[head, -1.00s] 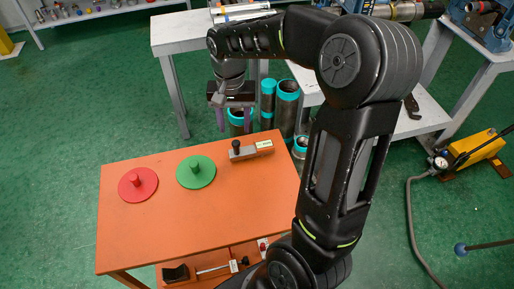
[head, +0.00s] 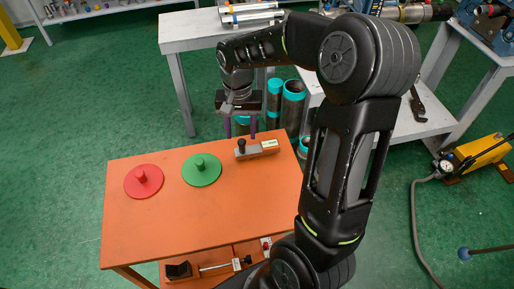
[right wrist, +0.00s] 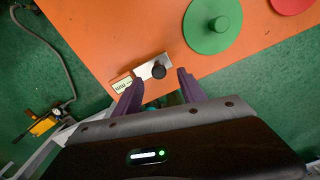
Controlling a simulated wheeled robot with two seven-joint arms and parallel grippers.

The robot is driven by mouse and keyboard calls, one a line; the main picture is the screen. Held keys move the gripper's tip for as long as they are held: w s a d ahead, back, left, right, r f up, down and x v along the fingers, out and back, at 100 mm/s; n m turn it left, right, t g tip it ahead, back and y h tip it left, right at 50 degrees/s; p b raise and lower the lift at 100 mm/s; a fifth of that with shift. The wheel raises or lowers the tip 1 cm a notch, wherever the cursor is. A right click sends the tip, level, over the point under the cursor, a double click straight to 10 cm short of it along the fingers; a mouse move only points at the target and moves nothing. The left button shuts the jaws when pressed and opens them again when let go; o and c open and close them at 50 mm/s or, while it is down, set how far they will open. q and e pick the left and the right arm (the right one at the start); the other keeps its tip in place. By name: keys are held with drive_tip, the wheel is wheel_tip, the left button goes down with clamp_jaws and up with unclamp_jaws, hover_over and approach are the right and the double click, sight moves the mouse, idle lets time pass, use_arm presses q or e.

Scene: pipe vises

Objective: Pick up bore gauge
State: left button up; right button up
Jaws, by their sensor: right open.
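The bore gauge (head: 256,149) looks like a small grey block with a black knob and a pale labelled end. It lies on the orange table (head: 180,232) near its far right edge. In the right wrist view the bore gauge (right wrist: 142,76) lies just beyond and between the two purple fingers. My right gripper (head: 240,134) is open and empty, with its fingers at the table's far edge, just behind the gauge. It also shows in the right wrist view (right wrist: 158,86). My left gripper is not in view.
A green disc with a peg (head: 201,170) and a red disc with a peg (head: 143,181) lie left of the gauge. Teal-capped pipes (head: 292,105) stand behind the table. A clamp-like tool (head: 208,268) sits at the near side. The table's middle is clear.

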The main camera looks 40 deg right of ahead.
sight(242, 141)
drive_tip(key=shift+s+f+p, duration=0.1)
drive_tip(key=shift+f+p, duration=0.25)
drive_tip(key=shift+f, duration=2.05)
drive_tip(key=shift+c, duration=0.2)
clamp_jaws()
